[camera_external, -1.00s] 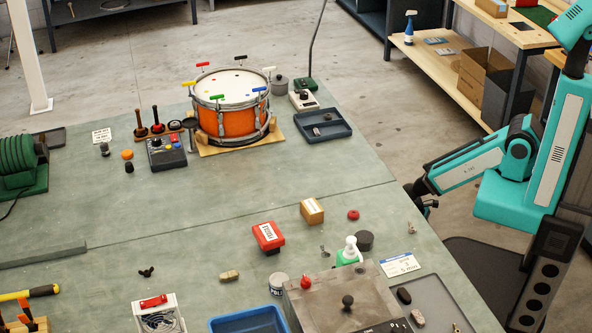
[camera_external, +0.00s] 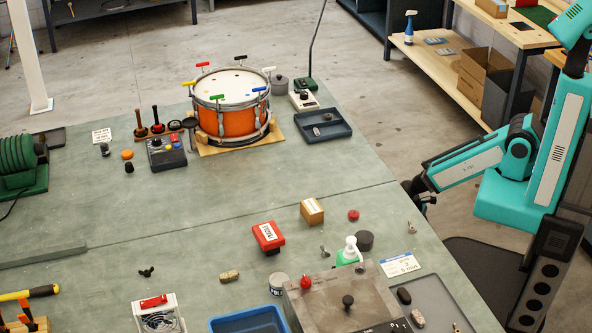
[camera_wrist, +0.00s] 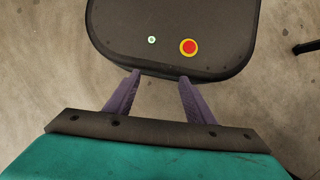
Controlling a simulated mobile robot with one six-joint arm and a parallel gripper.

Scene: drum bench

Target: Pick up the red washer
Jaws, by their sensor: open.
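A small round red piece (camera_external: 353,215) lies on the green bench top to the right of the small cardboard box (camera_external: 312,211). It may be the red washer; it is too small to make out a hole. My gripper (camera_external: 428,202) hangs at the bench's right edge, to the right of the red piece and apart from it. In the wrist view my gripper (camera_wrist: 160,78) has its two purple fingers spread, with nothing between them. No washer shows in the wrist view.
A red box (camera_external: 268,237), a green-and-white bottle (camera_external: 349,251) and a dark round piece (camera_external: 364,240) stand near the red piece. An orange drum (camera_external: 229,122) stands farther back. The bench between drum and red box is mostly clear.

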